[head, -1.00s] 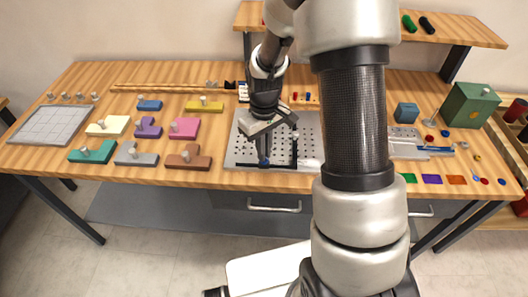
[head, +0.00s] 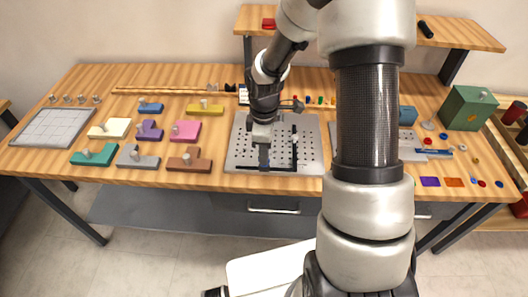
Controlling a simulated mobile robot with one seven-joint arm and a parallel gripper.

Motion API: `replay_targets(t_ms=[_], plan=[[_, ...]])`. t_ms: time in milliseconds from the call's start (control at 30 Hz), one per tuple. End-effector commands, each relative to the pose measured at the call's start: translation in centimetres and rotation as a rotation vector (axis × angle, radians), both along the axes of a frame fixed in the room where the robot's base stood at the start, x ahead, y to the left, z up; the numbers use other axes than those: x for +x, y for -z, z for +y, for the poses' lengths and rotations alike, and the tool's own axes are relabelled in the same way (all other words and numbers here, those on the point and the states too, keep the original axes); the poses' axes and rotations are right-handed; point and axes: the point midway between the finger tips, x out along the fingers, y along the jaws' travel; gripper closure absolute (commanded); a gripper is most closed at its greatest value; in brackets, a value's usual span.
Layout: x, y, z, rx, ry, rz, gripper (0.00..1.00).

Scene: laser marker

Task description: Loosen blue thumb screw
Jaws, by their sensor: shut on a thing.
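My gripper (head: 264,162) points straight down at the front left part of a grey perforated plate (head: 312,152). A second black bar with a small light post (head: 294,138) runs along the plate to the right of my gripper.
Coloured blocks with pegs, such as a pink one (head: 185,131) and a brown one (head: 190,161), lie left of the plate. A flat grey grid tray (head: 50,127) is at far left. A green box (head: 467,108) stands at right. My arm hides part of the table right of the plate.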

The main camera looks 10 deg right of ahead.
Motion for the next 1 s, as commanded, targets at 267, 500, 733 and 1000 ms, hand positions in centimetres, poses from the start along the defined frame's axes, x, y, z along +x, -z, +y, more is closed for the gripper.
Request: replay_targets(t_ms=[267, 500, 733, 1000], plan=[[0.09, -0.09, 0.00, 0.000, -0.055, -0.002, 1.00], [0.09, -0.08, 0.00, 0.000, -0.062, -0.002, 1.00], [0.09, -0.08, 0.00, -0.001, -0.062, -0.002, 0.84], [0.03, -0.03, 0.00, 0.000, -0.060, -0.001, 0.75]])
